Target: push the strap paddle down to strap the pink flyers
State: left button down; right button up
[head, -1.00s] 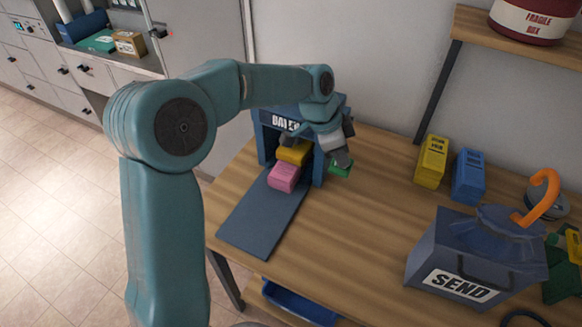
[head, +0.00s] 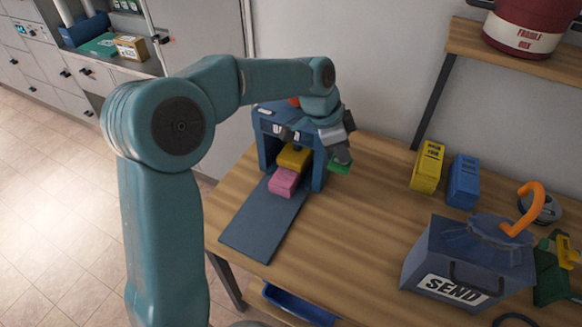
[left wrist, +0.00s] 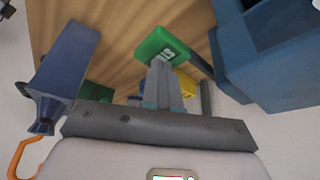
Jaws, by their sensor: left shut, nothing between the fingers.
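The blue baler (head: 318,172) stands at the back left of the wooden table, with a dark blue ramp in front. The pink flyers (head: 284,182) lie in a bundle at its mouth, with a yellow bundle (head: 294,158) just behind. The green strap paddle (head: 340,168) juts out on the baler's right side; its labelled face also shows in the left wrist view (left wrist: 160,45). My left gripper (head: 343,154) is shut and empty, its fingertips just above or against the paddle; I cannot tell if they touch. My right gripper is not in view.
A yellow box (head: 428,166) and a blue box (head: 464,181) stand at the table's back. The SEND box (head: 468,258) with an orange hook (head: 525,205) is at the right. The table between baler and SEND box is clear. A shelf (head: 520,60) overhangs the back right.

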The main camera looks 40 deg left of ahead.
pick_arm(q)
notch_tip(320, 180, up, 7)
jog(key=p, duration=0.4)
jog(key=shift+f, duration=0.15)
dwell(0.4)
